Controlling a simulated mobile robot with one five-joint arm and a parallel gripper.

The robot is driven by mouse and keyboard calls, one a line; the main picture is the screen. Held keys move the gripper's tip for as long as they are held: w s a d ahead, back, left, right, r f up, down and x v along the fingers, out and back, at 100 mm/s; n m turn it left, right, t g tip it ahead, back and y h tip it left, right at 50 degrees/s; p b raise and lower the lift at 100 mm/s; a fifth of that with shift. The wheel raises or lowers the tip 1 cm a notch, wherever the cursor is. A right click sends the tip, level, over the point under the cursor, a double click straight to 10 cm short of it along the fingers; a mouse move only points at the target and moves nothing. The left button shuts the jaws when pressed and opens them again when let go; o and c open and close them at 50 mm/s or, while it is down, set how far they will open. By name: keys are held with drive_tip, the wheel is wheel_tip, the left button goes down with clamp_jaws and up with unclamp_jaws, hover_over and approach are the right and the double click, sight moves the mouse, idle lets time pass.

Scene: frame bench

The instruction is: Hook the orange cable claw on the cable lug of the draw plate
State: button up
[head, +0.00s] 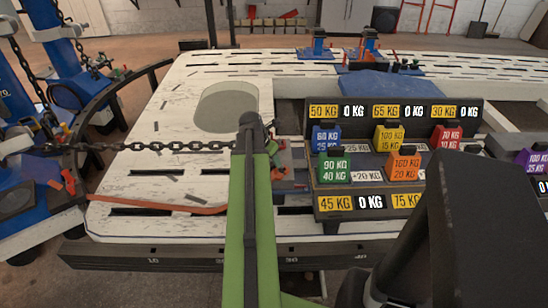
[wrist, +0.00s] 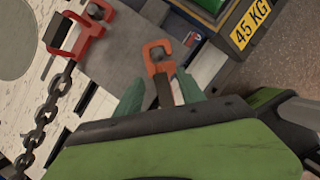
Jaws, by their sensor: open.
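The orange cable claw (wrist: 157,52) shows in the wrist view as a hook just beyond and between my green fingertips. My gripper (wrist: 159,88) is open around its lower end; I cannot tell whether either finger touches it. A grey plate (wrist: 118,42), apparently the draw plate, lies beside the claw. A red claw (wrist: 76,40) on a dark chain (wrist: 42,115) is at its left. In the head view my green arm hides most of this spot. I cannot pick out the cable lug or tell whether the orange claw is on it.
The white slotted bench (head: 150,150) has an oval opening at left. An orange strap (head: 165,200) runs across it towards my arm. The chain (head: 150,147) crosses above the strap. A rack of coloured weight blocks (head: 350,145) stands close at right. Blue machine posts (head: 60,60) are at left.

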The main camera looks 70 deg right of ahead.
drive_tip(key=p+v, duration=0.9)
drive_tip(key=v, duration=0.2)
drive_tip(key=shift+a+r, duration=0.2)
drive_tip(key=shift+r, duration=0.05)
drive_tip(key=shift+w, duration=0.15)
